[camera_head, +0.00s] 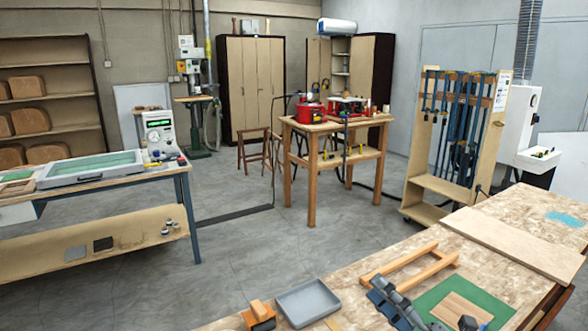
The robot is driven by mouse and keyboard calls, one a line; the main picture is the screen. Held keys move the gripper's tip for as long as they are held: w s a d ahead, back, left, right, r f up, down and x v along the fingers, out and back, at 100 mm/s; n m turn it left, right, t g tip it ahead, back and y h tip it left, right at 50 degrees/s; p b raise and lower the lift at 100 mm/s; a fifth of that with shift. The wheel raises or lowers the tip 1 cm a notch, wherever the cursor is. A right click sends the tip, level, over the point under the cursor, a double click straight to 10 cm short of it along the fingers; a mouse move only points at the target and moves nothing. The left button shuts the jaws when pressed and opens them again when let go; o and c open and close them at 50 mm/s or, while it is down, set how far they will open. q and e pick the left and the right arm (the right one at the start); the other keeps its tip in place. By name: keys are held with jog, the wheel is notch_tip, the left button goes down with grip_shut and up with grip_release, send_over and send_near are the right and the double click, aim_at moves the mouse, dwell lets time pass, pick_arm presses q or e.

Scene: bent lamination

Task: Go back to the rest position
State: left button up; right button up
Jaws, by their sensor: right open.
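My right gripper (380,292) shows at the bottom edge, over the wood-chip bench top (340,263). Its dark grey fingers are open and I see nothing between them. It is beside a green mat (490,301) with a striped wooden piece (460,308) on it. I cannot tell its height above the bench. The rest of this arm is mostly cut off by the lower edge. My left gripper is not in view.
On the bench, a wooden frame (408,265), a grey tray (307,301), an orange-and-wood block tool (258,313) and a flat board (515,244) lie around the gripper. A clamp rack (452,191) stands behind. The central floor (270,245) is clear.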

jog(key=s+d+f+m+g+h, duration=0.1)
jog(key=s+d+f+m+h, duration=0.1)
jog(key=d+f+m+h, duration=0.75)
jog(key=s+d+f+m+g+h, duration=0.1)
jog(key=s+d+f+m+h, duration=0.2)
jog(key=f+m+h, duration=0.75)
jog(key=s+a+f+m+g+y, duration=0.3)
jog(key=s+g, duration=0.1)
jog(key=s, duration=0.3)
jog(key=s+a+f+m+g+y, duration=0.2)
jog(key=s+f+g, duration=0.15)
jog(key=s, duration=0.25)
jog(key=s+a+f+m+g+y, duration=0.3)
jog(key=s+g, duration=0.1)
jog(key=s, duration=0.3)
notch_tip(320, 180, down, 25)
jog(key=g, duration=0.1)
jog(key=s+d+f, duration=0.2)
jog(key=s+f, duration=0.6)
jog(key=s, duration=0.1)
jog(key=s+d+f+g, duration=0.1)
jog(key=s+f, duration=0.7)
jog(key=f, duration=0.1)
jog(key=shift+s+d+n+h, duration=0.35)
jog(key=shift+s+n+h, duration=0.05)
